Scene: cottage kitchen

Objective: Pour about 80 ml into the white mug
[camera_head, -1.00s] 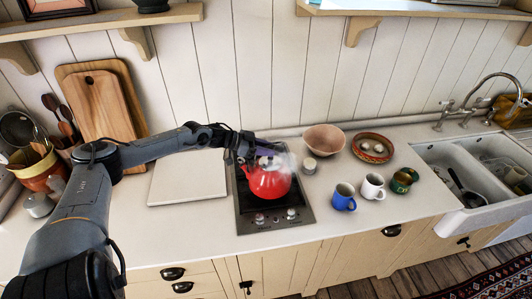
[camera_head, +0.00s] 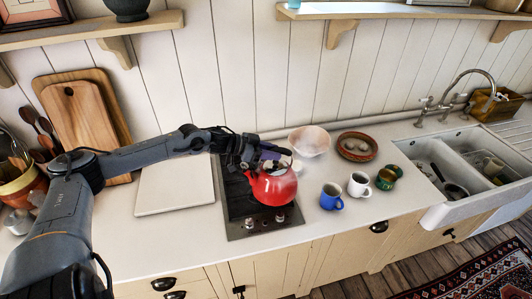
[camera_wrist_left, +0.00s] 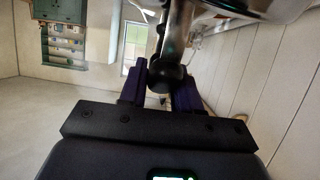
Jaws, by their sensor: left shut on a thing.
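My right gripper is not in view.
A blue mug (camera_head: 331,197) stands between the kettle and the white mug. A green mug (camera_head: 387,177) is just right of the white mug. A pinkish bowl (camera_head: 310,141) and a terracotta dish (camera_head: 357,146) sit behind. A white board (camera_head: 175,187) lies left of the hob.

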